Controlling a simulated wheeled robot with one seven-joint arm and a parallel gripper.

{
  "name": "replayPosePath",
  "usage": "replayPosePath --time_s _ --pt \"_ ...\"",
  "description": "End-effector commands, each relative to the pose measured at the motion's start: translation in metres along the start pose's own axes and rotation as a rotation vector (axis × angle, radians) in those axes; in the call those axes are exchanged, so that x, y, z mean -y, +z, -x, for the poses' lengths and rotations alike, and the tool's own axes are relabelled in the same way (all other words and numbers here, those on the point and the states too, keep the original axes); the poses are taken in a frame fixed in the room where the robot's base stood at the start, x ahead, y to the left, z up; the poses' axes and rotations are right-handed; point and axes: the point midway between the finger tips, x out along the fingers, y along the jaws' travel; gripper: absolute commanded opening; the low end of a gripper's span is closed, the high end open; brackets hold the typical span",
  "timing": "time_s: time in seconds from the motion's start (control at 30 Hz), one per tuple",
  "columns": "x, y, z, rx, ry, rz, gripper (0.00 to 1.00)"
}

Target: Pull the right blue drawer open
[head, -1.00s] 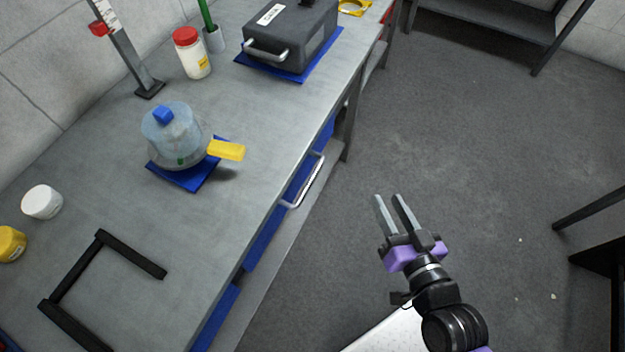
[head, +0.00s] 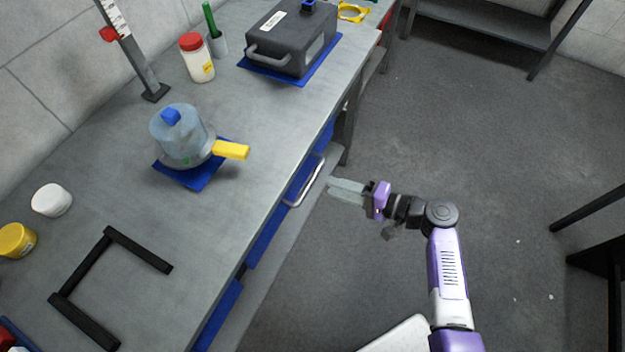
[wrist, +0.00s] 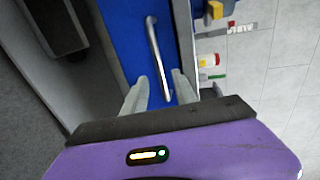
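The right blue drawer (head: 306,172) is in the side of the grey workbench, with a silver bar handle (head: 305,184) along its front. In the wrist view the blue drawer front (wrist: 126,52) and its handle (wrist: 154,45) lie ahead of my gripper. My gripper (head: 330,188) points left at the handle, just to its right in the head view. Its fingers are open, and in the wrist view the gap between the fingertips (wrist: 160,82) lines up with the near end of the handle. I cannot tell whether the fingers touch it.
On the workbench (head: 215,200) are a clear dome with a yellow tab (head: 180,138), a dark case (head: 290,38), a red-lidded jar (head: 197,58) and a black frame (head: 85,275). Open floor (head: 440,130) lies right of the bench.

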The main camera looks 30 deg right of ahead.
Motion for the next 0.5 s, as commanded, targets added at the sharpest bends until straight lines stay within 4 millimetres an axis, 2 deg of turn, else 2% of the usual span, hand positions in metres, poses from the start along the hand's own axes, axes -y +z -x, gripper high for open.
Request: replayPosePath --time_s 0.5 --pt "0.000 0.002 -0.067 0.006 0.003 0.004 0.34"
